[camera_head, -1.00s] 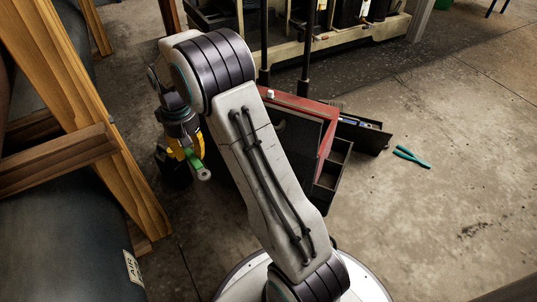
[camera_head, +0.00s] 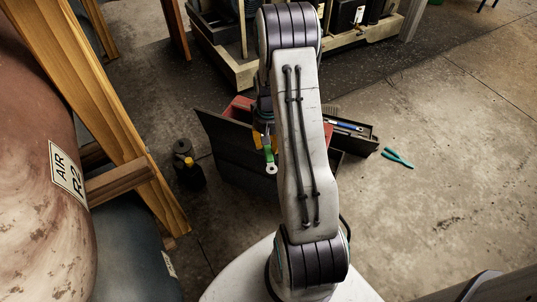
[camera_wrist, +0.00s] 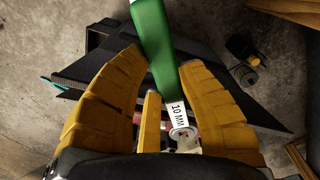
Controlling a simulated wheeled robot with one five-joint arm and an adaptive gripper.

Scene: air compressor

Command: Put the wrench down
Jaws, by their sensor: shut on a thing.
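The wrench (camera_head: 270,158) has a green handle and a pale ring end that points down in the head view. In the wrist view the wrench (camera_wrist: 152,42) shows its green handle and a white "10 MM" label. My gripper (camera_head: 265,141) is shut on it; in the wrist view its yellow fingers (camera_wrist: 160,75) stand on both sides of it. In the head view the wrench overlaps the red and black toolbox (camera_head: 240,170); I cannot tell its height above it. My arm hides part of the toolbox.
An open tool tray (camera_head: 350,133) lies right of my arm, with teal-handled pliers (camera_head: 398,157) on the floor beyond. A dark container with yellow (camera_head: 189,172) stands left of the toolbox. A wooden frame (camera_head: 140,150) and a large tank (camera_head: 35,170) fill the left.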

